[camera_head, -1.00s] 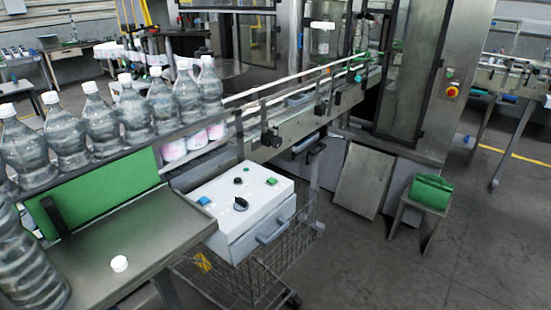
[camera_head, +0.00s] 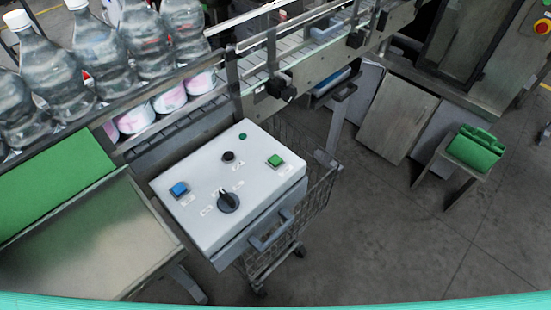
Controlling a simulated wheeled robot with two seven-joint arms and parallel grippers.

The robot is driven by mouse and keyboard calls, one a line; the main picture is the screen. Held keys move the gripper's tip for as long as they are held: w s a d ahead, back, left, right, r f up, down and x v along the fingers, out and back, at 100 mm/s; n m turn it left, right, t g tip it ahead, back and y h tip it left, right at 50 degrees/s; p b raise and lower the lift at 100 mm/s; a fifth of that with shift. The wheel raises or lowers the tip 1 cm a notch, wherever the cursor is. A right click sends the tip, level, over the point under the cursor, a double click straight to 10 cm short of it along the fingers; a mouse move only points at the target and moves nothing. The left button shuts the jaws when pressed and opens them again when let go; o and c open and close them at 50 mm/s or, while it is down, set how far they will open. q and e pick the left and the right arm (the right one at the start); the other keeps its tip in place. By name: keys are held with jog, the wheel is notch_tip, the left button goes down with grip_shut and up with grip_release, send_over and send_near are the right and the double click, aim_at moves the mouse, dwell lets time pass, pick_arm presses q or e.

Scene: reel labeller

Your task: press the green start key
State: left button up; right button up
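The green start key (camera_head: 275,161) is a small square green button near the right corner of a white control box (camera_head: 205,225). The box top also carries a blue square key (camera_head: 179,189), a black rotary knob (camera_head: 228,202), a dark round button (camera_head: 228,156) and a small round green piece (camera_head: 242,136). Nothing covers the keys. Neither of my grippers shows in the head view.
The box sits over a wire cart (camera_head: 318,190). Large clear bottles (camera_head: 100,55) and label reels (camera_head: 168,99) line the conveyor at the upper left. A steel table (camera_head: 95,245) stands left. A green case (camera_head: 475,148) rests on a stool at right. Floor between is clear.

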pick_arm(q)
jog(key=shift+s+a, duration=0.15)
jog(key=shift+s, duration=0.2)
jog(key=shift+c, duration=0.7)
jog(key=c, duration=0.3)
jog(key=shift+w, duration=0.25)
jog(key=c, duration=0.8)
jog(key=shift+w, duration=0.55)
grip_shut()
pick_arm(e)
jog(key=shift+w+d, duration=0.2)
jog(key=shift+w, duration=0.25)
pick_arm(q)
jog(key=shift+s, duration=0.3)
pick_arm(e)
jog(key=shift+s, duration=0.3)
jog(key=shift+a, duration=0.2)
